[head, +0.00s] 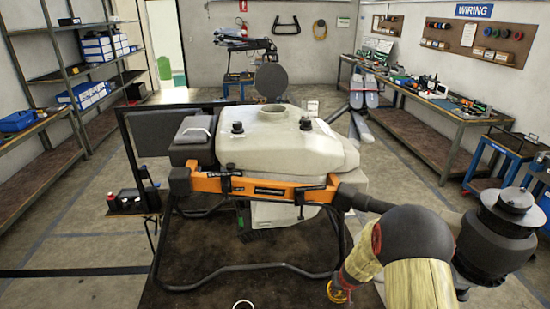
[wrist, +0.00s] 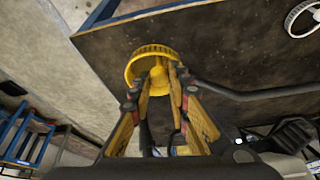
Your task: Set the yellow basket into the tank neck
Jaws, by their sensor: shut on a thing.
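The yellow basket (wrist: 155,55) is between the fingertips of my gripper (wrist: 158,90) in the wrist view, with its round ribbed rim facing the dark table. My gripper is shut on it. In the head view the basket (head: 338,293) shows small at the bottom, beside my arm, low over the table's front right part. The pale tank (head: 285,145) sits in the drone's orange frame (head: 262,187). Its round neck (head: 273,112) stands open on top, and a dark round lid (head: 270,84) stands upright behind it. The basket is well apart from the neck, in front and to the right.
A white ring-shaped part lies on the dark table (wrist: 220,55), at the wrist view's top right (wrist: 302,17); it also shows in the head view (head: 243,304). Black landing-gear tubes (head: 255,267) cross the table. Benches and shelves stand along the walls.

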